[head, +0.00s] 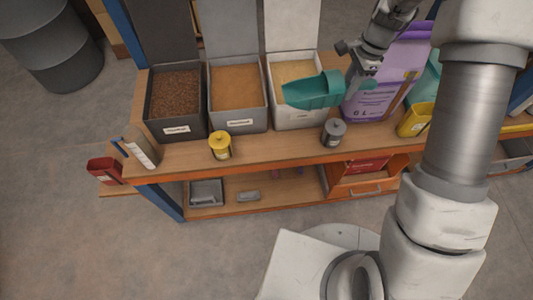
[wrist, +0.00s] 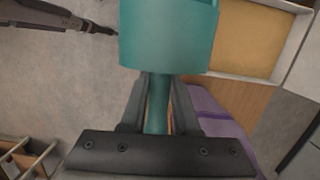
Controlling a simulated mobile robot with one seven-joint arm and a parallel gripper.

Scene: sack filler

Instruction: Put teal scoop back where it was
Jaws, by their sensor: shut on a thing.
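The teal scoop (head: 314,92) is held by its handle in my gripper (head: 358,82). In the head view its bowl points left and overlaps the front of the right-hand grey bin (head: 292,122), which holds pale grain. It looks raised above the bench, but its exact height is unclear. In the wrist view the scoop's bowl (wrist: 168,38) fills the top middle, and its handle runs down between the fingers of my gripper (wrist: 157,100). The handle's end is hidden.
Two more bins, with tan (head: 237,82) and brown (head: 175,90) contents, stand to the left. A purple sack (head: 375,105) stands right of the scoop. A yellow canister (head: 219,147), a grey canister (head: 334,132) and a yellow container (head: 414,122) stand along the bench's front.

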